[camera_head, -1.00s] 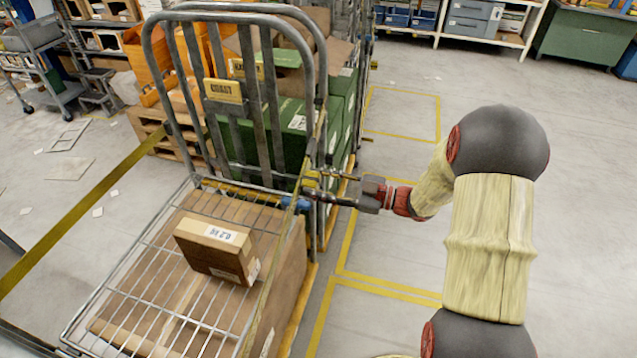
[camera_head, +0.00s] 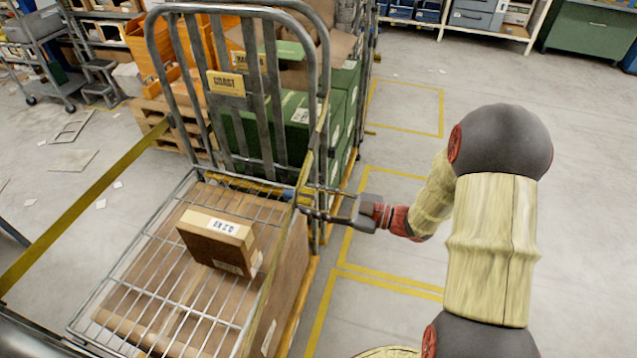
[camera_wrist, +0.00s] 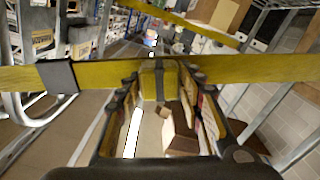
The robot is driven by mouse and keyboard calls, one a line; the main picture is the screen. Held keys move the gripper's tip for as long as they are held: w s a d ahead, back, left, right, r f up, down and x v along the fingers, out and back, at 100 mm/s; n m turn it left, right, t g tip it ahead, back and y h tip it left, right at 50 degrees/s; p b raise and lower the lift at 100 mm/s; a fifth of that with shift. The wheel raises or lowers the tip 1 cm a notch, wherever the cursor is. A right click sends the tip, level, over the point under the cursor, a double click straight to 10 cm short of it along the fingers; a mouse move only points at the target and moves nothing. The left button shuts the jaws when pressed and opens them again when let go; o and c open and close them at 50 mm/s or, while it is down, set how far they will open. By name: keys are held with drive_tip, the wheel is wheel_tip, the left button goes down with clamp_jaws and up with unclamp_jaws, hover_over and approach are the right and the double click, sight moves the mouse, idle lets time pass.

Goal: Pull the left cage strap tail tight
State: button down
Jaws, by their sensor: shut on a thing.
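The left cage (camera_head: 152,60) is a grey tubular roll cage with a wire shelf, seen at left and centre in the head view. A yellow strap (camera_head: 290,232) runs down its right side; in the wrist view a yellow strap (camera_wrist: 230,70) crosses the whole picture, with a dark grey buckle-like sleeve (camera_wrist: 58,77) on it. My gripper (camera_head: 300,202) is at the cage's right edge, beside the strap. In the wrist view my gripper (camera_wrist: 158,84) is shut on a short yellow strap piece, which I take as the strap tail (camera_wrist: 149,84). Its far end is hidden.
A small carton (camera_head: 215,240) shows at the wire shelf (camera_head: 135,262), above a larger carton (camera_head: 290,275). Green boxes (camera_head: 300,125) stand behind the cage bars. Another yellow strap (camera_head: 85,205) stretches off to the left. The floor right of the cage is clear, with yellow lines.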

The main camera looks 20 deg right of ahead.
drive_tip(key=shift+s+a+f, duration=0.2)
drive_tip(key=shift+s+f, duration=0.05)
drive_tip(key=shift+s, duration=0.05)
drive_tip(key=c, duration=1.2)
unclamp_jaws()
drive_tip(key=shift+o, duration=0.2)
drive_tip(key=shift+d+r, duration=0.1)
drive_tip(key=shift+s+d, duration=0.15)
drive_tip(key=shift+d, duration=0.05)
drive_tip(key=v, duration=1.1)
drive_tip(key=shift+s+d, duration=0.1)
